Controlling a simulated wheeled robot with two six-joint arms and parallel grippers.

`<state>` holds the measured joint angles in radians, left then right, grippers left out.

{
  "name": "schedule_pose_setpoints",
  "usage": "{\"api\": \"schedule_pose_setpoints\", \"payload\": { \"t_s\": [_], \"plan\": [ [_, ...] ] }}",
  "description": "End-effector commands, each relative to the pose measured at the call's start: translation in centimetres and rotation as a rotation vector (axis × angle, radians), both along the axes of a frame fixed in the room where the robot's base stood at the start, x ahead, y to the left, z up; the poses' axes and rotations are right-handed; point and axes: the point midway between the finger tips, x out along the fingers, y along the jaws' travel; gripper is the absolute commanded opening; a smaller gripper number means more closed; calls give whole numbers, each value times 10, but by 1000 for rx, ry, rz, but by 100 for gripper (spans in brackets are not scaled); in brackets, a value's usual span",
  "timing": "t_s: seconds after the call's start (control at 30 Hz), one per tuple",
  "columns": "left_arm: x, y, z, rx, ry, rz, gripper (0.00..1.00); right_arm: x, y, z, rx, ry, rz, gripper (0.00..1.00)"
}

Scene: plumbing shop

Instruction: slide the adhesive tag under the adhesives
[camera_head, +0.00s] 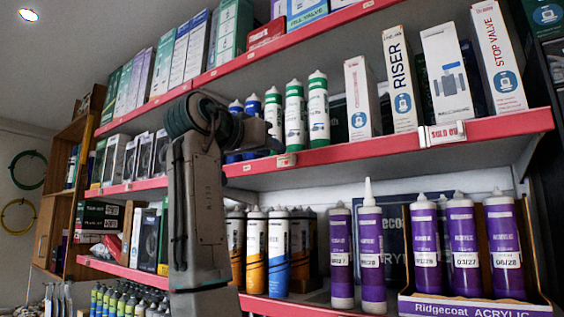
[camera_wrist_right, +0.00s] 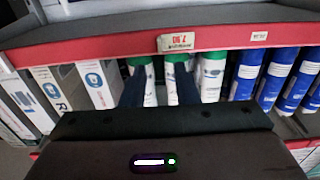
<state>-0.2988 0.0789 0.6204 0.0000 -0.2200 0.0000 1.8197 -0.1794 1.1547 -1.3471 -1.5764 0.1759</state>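A pale tag (camera_head: 286,160) sits on the red shelf edge (camera_head: 365,144) below green-and-white tubes (camera_head: 318,112); it shows upside down in the right wrist view (camera_wrist_right: 177,42). A smaller tag (camera_head: 247,168) is left of it, below blue tubes (camera_head: 252,110). Its print is too small to tell which is the adhesive tag. My right gripper (camera_head: 265,134) is in front of the blue tubes, partly hidden by its wrist. In the right wrist view its two dark fingers (camera_wrist_right: 158,78) are apart, with nothing held, before the green-and-white tubes. My left gripper is out of view.
Another tag (camera_head: 445,133) sits farther right on this edge, below valve boxes (camera_head: 447,75). The lower shelf holds orange and blue tubes (camera_head: 278,250), purple tubes (camera_head: 372,250) and a purple display box (camera_head: 475,307).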

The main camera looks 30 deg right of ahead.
Motion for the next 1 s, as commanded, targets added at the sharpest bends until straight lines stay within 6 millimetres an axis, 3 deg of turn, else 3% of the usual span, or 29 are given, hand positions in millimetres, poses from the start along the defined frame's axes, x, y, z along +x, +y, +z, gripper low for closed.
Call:
{"api": "schedule_pose_setpoints", "payload": {
  "t_s": [0.1,0.3,0.87,1.0],
  "plan": [
    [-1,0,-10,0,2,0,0,-8,20,-2,-2,-1,2,27],
    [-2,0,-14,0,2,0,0,-15,35,0,0,-1,0,27],
    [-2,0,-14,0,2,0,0,-15,36,0,0,0,-1,27],
    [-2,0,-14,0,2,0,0,-1,33,-17,6,21,12,27]
  ]
}}
